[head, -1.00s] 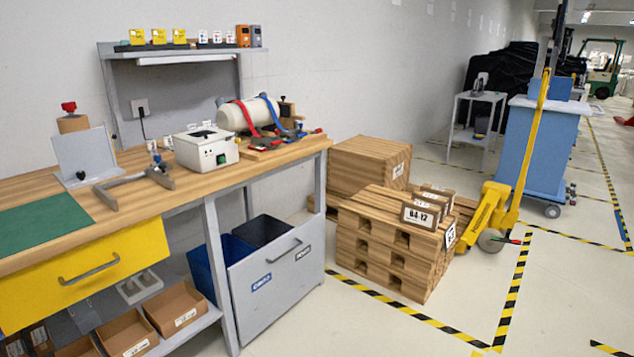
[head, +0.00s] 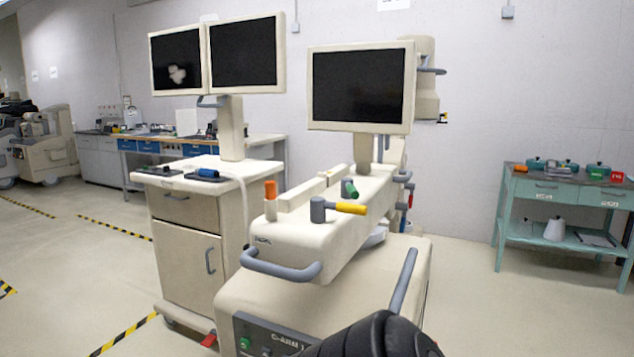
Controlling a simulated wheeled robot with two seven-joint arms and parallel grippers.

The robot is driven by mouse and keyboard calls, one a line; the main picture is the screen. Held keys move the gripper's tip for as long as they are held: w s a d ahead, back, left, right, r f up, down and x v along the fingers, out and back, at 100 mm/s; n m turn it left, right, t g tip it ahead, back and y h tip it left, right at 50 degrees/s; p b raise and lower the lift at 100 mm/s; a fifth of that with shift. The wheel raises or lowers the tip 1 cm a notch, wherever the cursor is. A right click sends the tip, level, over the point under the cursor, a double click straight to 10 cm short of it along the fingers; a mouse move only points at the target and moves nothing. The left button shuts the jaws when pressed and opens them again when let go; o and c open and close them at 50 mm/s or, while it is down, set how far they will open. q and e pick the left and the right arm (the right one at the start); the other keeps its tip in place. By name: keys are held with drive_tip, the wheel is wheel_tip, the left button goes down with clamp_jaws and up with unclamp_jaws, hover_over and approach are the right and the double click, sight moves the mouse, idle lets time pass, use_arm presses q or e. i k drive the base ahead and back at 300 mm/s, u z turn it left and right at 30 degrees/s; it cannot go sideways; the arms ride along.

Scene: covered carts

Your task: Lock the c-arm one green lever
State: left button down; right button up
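The cream c-arm one (head: 330,285) stands in the middle of the head view, with "C-ARM 1" on its front panel (head: 262,336). Its small green lever (head: 349,188) sits on top of the body, behind a yellow lever (head: 350,208) on a grey hub. The green lever looks tilted; I cannot tell whether it is locked. An orange upright lever (head: 270,188) stands at the left of the same body. Neither of my grippers shows in the head view. A dark rounded shape at the bottom edge hides the right part of the front panel.
A cream cart (head: 188,240) with two monitors (head: 243,52) stands close on the left. Another monitor (head: 358,88) rises behind the levers. A teal table (head: 566,190) stands at the right wall, a workbench (head: 150,146) at the back left. The floor at right is clear.

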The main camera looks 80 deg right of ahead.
sight(349, 192)
drive_tip(key=z, duration=2.7)
